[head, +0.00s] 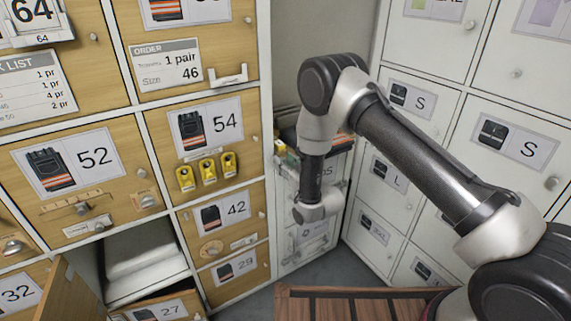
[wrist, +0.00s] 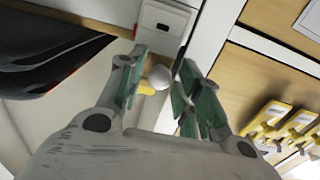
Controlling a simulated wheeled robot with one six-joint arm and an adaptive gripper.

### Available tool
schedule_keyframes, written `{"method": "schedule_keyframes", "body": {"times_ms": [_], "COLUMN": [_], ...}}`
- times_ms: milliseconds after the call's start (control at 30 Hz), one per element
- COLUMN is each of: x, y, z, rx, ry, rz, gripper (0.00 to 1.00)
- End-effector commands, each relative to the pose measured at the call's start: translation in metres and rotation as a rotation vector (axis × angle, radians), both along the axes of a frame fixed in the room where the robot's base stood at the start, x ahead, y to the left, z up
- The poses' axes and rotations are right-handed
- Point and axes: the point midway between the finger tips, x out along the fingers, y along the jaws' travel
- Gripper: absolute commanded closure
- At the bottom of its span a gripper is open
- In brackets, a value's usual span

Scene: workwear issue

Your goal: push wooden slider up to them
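A thin wooden strip (head: 72,201), which looks like the slider, is mounted across the drawer front marked 52, with a round metal knob (head: 82,208) just below it. Three yellow tags (head: 207,170) hang in a row on the front marked 54; they also show in the wrist view (wrist: 283,126). My gripper's green-padded fingers (wrist: 163,72) are apart. A white round knob with a yellow part (wrist: 159,77) appears between them; I cannot tell whether they touch it.
White lockers (head: 415,110) stand close on the right. An open compartment with folded white cloth (head: 140,250) lies below the front marked 52, with an open wooden door (head: 65,295) beside it. A slatted wooden surface (head: 350,305) is at the bottom.

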Motion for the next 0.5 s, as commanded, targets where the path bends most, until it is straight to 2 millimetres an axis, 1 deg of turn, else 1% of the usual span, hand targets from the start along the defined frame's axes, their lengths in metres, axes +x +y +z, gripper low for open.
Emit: {"method": "schedule_keyframes", "body": {"times_ms": [33, 133, 367, 500], "x": [0.000, 0.000, 0.001, 0.011], "y": [0.000, 0.000, -0.002, -0.016], "z": [0.000, 0.000, 0.000, 0.000], "rx": [0.000, 0.000, 0.000, 0.001], "ry": [0.000, 0.000, 0.000, -0.001], "rz": [0.000, 0.000, -0.001, -0.004], "gripper": [0.81, 0.99, 1.00, 1.00]}}
